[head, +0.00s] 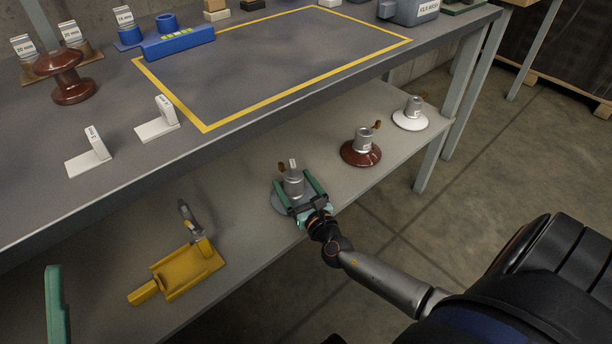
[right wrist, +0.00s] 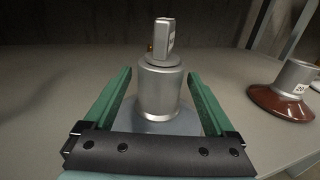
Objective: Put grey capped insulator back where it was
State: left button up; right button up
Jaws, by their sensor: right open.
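The grey capped insulator (head: 293,183) stands upright on the lower shelf, with a grey disc base and a metal cap. My right gripper (head: 303,186) is around its cap, one green finger on each side. In the right wrist view the cap (right wrist: 160,92) stands between the open fingers (right wrist: 158,95), with gaps visible on both sides. Part of the disc is hidden behind the gripper. A green finger of my left gripper (head: 56,305) shows at the lower left edge; its other finger is out of view.
On the lower shelf (head: 240,215), a brown capped insulator (head: 361,150) and a white one (head: 410,116) stand to the right. A yellow tool (head: 180,272) lies to the left. The upper bench top, with a yellow-outlined area (head: 270,62), overhangs the shelf. A brown spool-shaped insulator (head: 68,78) stands on it.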

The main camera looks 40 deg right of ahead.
aim_at(298, 189)
jog(key=s, duration=0.2)
jog(key=s+a, duration=0.1)
jog(key=s, duration=0.2)
jog(key=s+p, duration=0.1)
jog(key=s, duration=0.1)
jog(key=shift+s+a, duration=0.2)
jog(key=shift+s, duration=0.1)
jog(key=shift+s+a, duration=0.1)
jog(key=shift+s, duration=0.15)
jog(key=shift+s+a+r+m, duration=0.1)
jog(key=shift+a+m, duration=0.2)
jog(key=s+a+r+m+y, duration=0.3)
jog(key=a+r+m+y, duration=0.85)
jog(key=a, duration=0.45)
jog(key=s+a+r+m+t+y, duration=0.1)
jog(key=s+r+m+t+y, duration=0.1)
jog(key=r, duration=0.9)
jog(key=s+a+r+m+t+y, duration=0.1)
jog(key=s+r+m+y, duration=0.4)
jog(key=r, duration=0.6)
jog(key=shift+s+a+r+m+t, duration=0.3)
jog(key=shift+s+m+t, duration=0.2)
jog(key=shift+s+m, duration=0.75)
jog(key=shift+f, duration=0.1)
